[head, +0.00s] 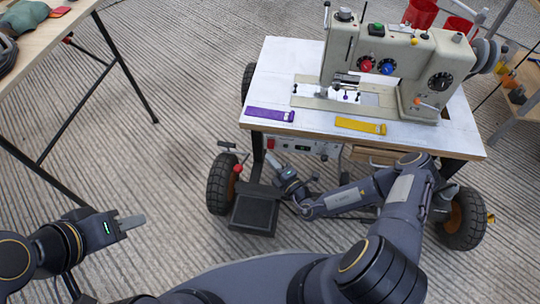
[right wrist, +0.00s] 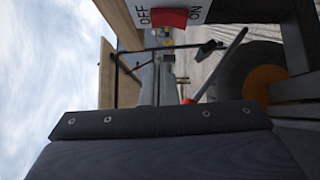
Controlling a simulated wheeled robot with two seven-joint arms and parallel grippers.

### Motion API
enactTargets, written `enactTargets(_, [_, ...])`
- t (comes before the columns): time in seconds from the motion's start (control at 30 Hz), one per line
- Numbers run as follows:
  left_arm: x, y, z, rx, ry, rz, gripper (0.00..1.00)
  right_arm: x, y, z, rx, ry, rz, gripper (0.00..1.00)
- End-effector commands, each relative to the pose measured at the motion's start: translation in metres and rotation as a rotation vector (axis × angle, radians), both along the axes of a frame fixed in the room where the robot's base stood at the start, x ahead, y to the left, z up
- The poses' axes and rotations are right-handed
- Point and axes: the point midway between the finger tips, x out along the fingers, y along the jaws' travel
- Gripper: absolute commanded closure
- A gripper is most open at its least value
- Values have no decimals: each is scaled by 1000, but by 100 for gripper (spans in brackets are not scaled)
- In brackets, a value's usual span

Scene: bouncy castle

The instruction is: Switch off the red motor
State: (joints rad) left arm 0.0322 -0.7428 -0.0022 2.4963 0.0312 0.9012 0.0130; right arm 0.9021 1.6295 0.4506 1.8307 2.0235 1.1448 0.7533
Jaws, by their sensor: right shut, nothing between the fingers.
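The red switch (head: 270,144) sits on the pale control box (head: 325,150) under the sewing table's front edge. In the right wrist view the red switch (right wrist: 170,18) lies between the letters OFF and ON, partly cut off by the top edge. I cannot tell which side is pressed. My right gripper (head: 276,161) is shut and empty, just below and in front of the switch; no contact is visible. My left gripper (head: 135,222) is far to the left over the floor, side-on.
A sewing machine (head: 400,65) stands on the white table (head: 280,65) with a purple strip (head: 270,115) and a yellow strip (head: 360,126). A dark pedal (head: 254,213) and a black wheel (head: 221,184) are near my right gripper. Another table (head: 45,40) is at upper left.

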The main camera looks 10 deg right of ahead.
Motion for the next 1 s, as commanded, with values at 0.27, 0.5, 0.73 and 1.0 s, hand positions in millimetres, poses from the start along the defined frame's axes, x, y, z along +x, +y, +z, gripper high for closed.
enactTargets(0.27, [0,0,19,0,0,0,64,-54,-24,6,-1,6,-2,100])
enactTargets(0.5, [0,0,26,0,0,0,64,-83,-35,7,-1,4,1,100])
enactTargets(0.73, [0,0,26,0,0,0,64,-89,-37,7,0,3,2,100])
enactTargets(1.0, [0,0,26,0,0,0,64,-88,-37,7,0,3,2,100])
